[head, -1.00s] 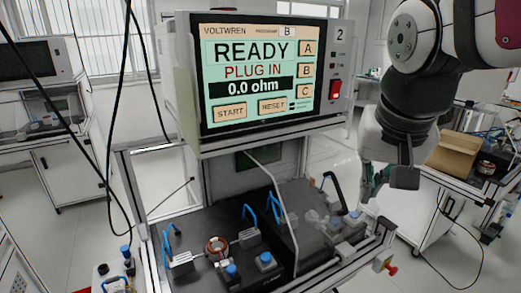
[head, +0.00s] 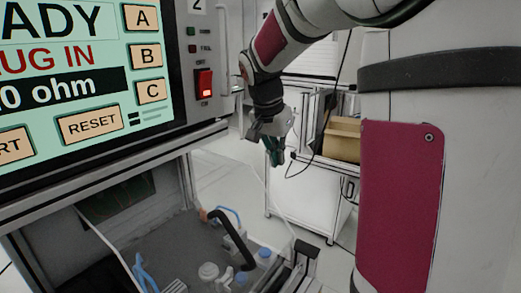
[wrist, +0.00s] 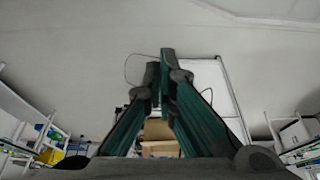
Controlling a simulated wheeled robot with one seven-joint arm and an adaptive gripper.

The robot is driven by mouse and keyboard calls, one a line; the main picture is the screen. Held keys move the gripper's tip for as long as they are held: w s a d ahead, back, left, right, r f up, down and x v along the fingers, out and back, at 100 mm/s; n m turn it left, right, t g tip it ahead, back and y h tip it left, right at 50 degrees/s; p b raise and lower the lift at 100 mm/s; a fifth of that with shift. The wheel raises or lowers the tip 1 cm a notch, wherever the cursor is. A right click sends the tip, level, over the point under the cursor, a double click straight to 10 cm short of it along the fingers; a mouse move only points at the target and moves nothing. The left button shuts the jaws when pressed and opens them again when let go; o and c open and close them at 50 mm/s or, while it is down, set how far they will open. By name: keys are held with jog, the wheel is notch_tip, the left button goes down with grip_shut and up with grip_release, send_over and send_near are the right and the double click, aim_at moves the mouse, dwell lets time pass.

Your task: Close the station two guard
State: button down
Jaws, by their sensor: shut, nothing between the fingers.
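The station is a tester marked 2, with a lit screen (head: 70,75) and a red switch (head: 204,83), above an open-fronted bench bay (head: 190,250). A pale slanted bar (head: 103,240) crosses the bay at lower left; I cannot tell whether it belongs to the guard. A black curved handle or lever (head: 231,238) stands in the bay among blue clamps. My gripper (head: 274,152) hangs in the air right of the tester, apart from it and above the bay's right edge. In the wrist view my gripper's green fingers (wrist: 161,75) are together and empty.
A bench with an open cardboard box (head: 342,139) stands behind my gripper; the box also shows in the wrist view (wrist: 158,147). A dark post end (head: 305,250) rises at the bay's right corner. Pale floor (head: 225,165) is clear between the station and that bench.

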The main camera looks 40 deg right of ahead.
notch_tip(320, 180, down, 6)
jog(key=a, duration=0.2)
jog(key=shift+s+r+p, duration=0.2)
jog(key=shift+s+p, duration=0.25)
jog(key=shift+a, duration=0.1)
